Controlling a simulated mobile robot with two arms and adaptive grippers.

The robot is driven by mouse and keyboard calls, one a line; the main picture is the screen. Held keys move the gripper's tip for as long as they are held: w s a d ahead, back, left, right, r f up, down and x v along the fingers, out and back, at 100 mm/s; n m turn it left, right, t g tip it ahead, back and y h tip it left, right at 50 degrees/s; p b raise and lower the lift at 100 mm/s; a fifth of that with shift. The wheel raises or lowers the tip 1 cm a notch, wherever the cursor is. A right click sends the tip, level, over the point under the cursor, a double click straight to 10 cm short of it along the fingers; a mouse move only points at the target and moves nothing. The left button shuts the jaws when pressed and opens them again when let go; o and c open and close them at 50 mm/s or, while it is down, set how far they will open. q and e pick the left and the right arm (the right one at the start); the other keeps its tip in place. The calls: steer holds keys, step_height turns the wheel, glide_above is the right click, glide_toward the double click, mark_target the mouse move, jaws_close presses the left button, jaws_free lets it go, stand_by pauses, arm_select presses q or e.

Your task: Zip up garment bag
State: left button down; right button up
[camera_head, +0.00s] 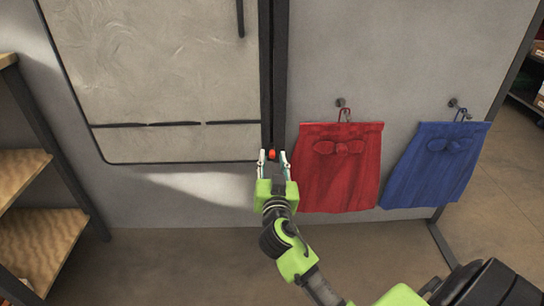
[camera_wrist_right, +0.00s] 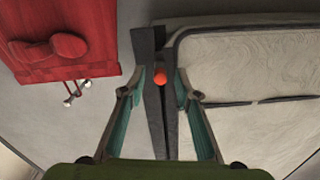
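The pale grey garment bag (camera_head: 155,65) with dark edging hangs against the wall at the upper left. A dark vertical zipper strip (camera_head: 280,60) runs along its right side. A small orange-red zipper pull (camera_head: 272,154) sits near the strip's lower end. My right gripper (camera_head: 273,160) is open, with one finger on each side of the pull. In the right wrist view the pull (camera_wrist_right: 160,78) shows beyond and between the spread fingertips (camera_wrist_right: 163,97). I cannot tell whether either finger touches it. My left gripper is not in view.
A red skirt (camera_head: 340,180) and a blue skirt (camera_head: 435,170) hang from wall hooks to the right. A wooden shelf unit (camera_head: 40,240) stands at the left. The floor (camera_head: 160,265) below the bag is clear. Another shelf (camera_head: 525,100) shows at the far right.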

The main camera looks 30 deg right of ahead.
steer(key=shift+x, duration=1.1)
jaws_close()
